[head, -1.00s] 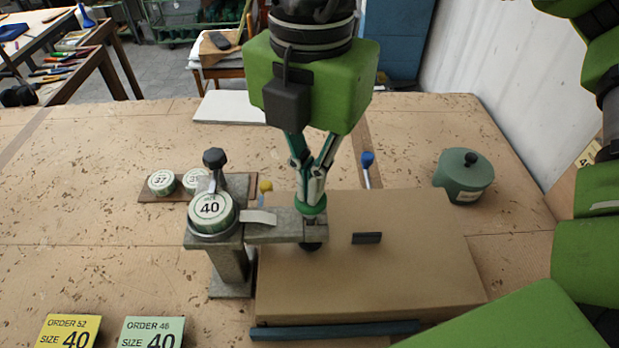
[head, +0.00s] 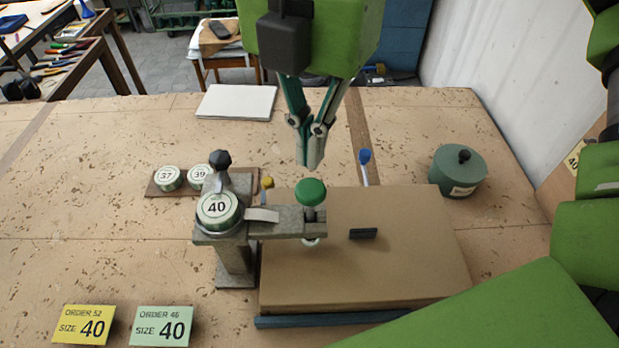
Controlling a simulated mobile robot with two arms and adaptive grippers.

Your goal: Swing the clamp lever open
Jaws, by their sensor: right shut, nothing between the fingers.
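The grey metal clamp (head: 236,262) stands at the left edge of a brown board. It carries a round disc marked 40 (head: 217,208), a black knob (head: 221,159) and a flat arm (head: 280,224) reaching right over the board. A green knob (head: 310,191) tops the arm's end, with a pale tip under it. A blue-tipped lever (head: 365,165) stands upright behind the board; a small yellow knob (head: 267,183) is beside the arm. I cannot tell which part is the clamp lever. My right gripper (head: 312,166) is shut, empty, just above the green knob. My left gripper is out of view.
The brown board (head: 400,275) bears a small dark block (head: 363,233). A green lidded pot (head: 457,172) stands at right. Discs marked 37 (head: 168,179) and 39 (head: 200,177) sit behind the clamp. Yellow (head: 84,324) and green (head: 160,326) order cards lie front left.

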